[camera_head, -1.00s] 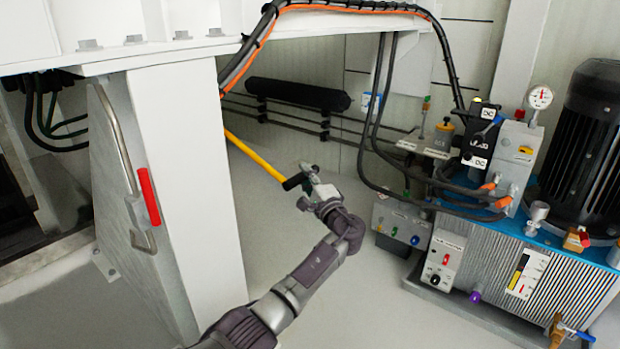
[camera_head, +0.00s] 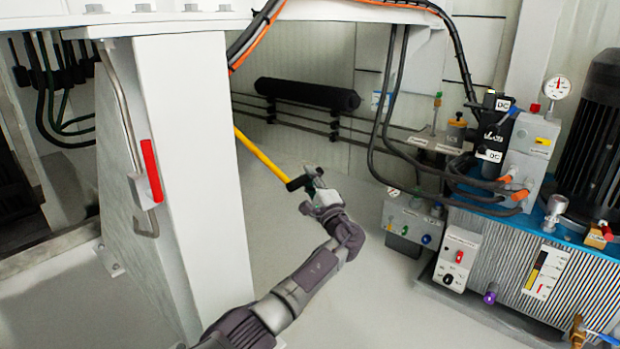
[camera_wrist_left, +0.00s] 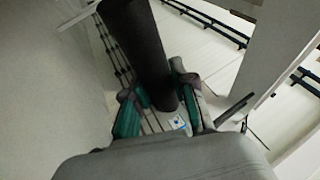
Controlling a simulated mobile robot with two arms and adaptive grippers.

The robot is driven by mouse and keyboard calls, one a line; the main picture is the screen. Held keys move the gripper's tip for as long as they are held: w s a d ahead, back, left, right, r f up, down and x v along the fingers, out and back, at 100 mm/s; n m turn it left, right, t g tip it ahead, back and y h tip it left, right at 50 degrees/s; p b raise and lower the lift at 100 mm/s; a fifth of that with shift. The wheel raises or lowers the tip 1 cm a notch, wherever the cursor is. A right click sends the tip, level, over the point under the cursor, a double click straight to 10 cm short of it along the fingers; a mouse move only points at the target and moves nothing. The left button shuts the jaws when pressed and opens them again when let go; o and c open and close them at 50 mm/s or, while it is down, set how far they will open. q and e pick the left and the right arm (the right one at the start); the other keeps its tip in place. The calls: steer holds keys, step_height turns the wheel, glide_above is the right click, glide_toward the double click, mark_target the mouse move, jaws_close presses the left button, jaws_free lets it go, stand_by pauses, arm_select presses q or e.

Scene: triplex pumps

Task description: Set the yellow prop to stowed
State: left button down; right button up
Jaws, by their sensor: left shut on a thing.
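The yellow prop (camera_head: 261,154) is a bar that slants down to the right from behind the white column. Its lower end carries a black grip (camera_head: 297,183). My left gripper (camera_head: 310,180) is at that end and shut on the black grip. In the left wrist view the dark grip (camera_wrist_left: 141,50) stands between the two green-sided fingers. The prop's far end is hidden behind the column. My right gripper is in neither view.
The white column (camera_head: 190,170) with a red-handled lever (camera_head: 151,170) stands to the left. A hydraulic unit with a blue top (camera_head: 545,228) and hoses stands to the right. A black roll (camera_head: 306,94) lies along the back wall. The floor between is clear.

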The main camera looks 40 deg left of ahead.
arm_select(q)
steer(key=c, duration=1)
jaws_free()
steer(key=shift+a+f, duration=0.2)
steer(key=shift+f, duration=0.45)
steer(key=shift+o, duration=0.4)
steer(key=shift+r, duration=0.1)
steer(key=shift+r, duration=0.1)
steer(key=shift+s+d, duration=0.1)
steer(key=v, duration=1.1)
steer(key=shift+d, duration=0.3)
steer(key=shift+s+f, duration=0.1)
steer(key=shift+f, duration=0.15)
